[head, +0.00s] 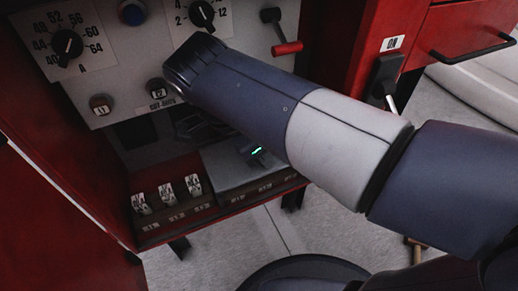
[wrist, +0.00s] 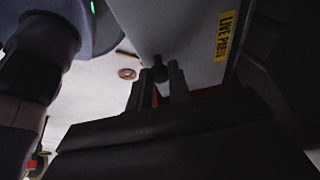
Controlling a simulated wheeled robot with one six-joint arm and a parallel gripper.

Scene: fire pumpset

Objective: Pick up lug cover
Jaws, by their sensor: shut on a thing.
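The lug cover (wrist: 190,38) is a pale grey plate with a yellow "LIVE PARTS" label and a small dark knob (wrist: 158,72). My gripper (wrist: 158,84) has its two dark fingers on either side of the knob in the wrist view, shut on it. In the head view a grey plate, likely the cover (head: 222,184), lies over the right part of the low terminal shelf. My arm hides part of it. The gripper is mostly hidden there, with dark parts showing under the forearm. I cannot tell whether the cover is lifted.
The grey control panel (head: 110,75) with dials and buttons stands just behind my forearm. Several white numbered lugs (head: 166,194) stand left of the plate. Red cabinet walls (head: 70,185) close in the left side. A red-handled lever (head: 286,47) and a dark switch (head: 385,78) are above right.

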